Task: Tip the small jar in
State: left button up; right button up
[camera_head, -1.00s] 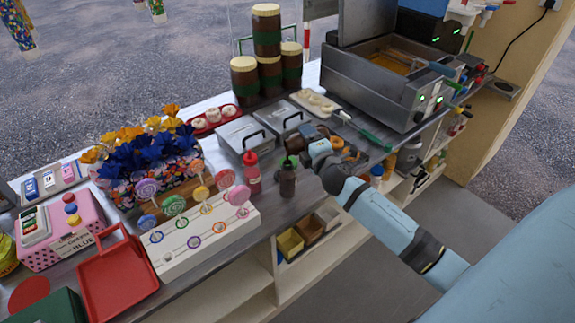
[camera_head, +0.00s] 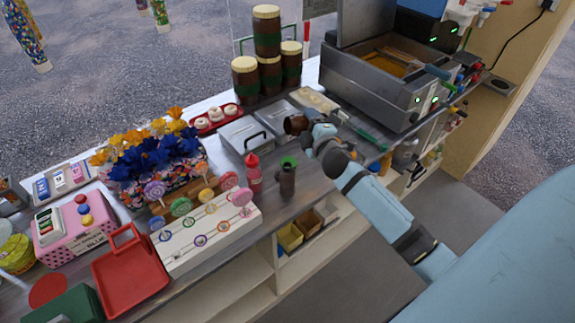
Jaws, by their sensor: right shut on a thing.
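My right gripper (camera_head: 307,131) is shut on a small brown jar (camera_head: 294,124). The jar is tilted, its wider end pointing left, above the counter beside the grey lidded metal tins. The fingers partly hide it, and I cannot see its contents. A dark brown container with a green top (camera_head: 288,178) stands upright on the counter, nearer the front edge and apart from the jar. My left gripper is not in view.
A red squeeze bottle (camera_head: 253,174) stands left of the dark container. A white lollipop stand (camera_head: 205,235) and a red tray (camera_head: 130,273) are further left. Stacked brown jars (camera_head: 268,72) stand behind. A fryer (camera_head: 372,98) is at the right.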

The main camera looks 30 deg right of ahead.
jog(key=shift+r+m, duration=0.3)
jog(key=shift+m, duration=0.9)
jog(key=m+p, duration=0.1)
jog(key=m, duration=0.1)
jog(key=r+m+p, duration=0.1)
jog(key=m, duration=0.1)
jog(key=shift+r+m, duration=0.1)
jog(key=shift+m, duration=0.9)
jog(key=shift+a, duration=0.1)
jog(key=shift+m, duration=0.5)
jog(key=m, duration=0.5)
jog(key=shift+r, duration=0.35)
jog(key=shift+m, duration=0.3)
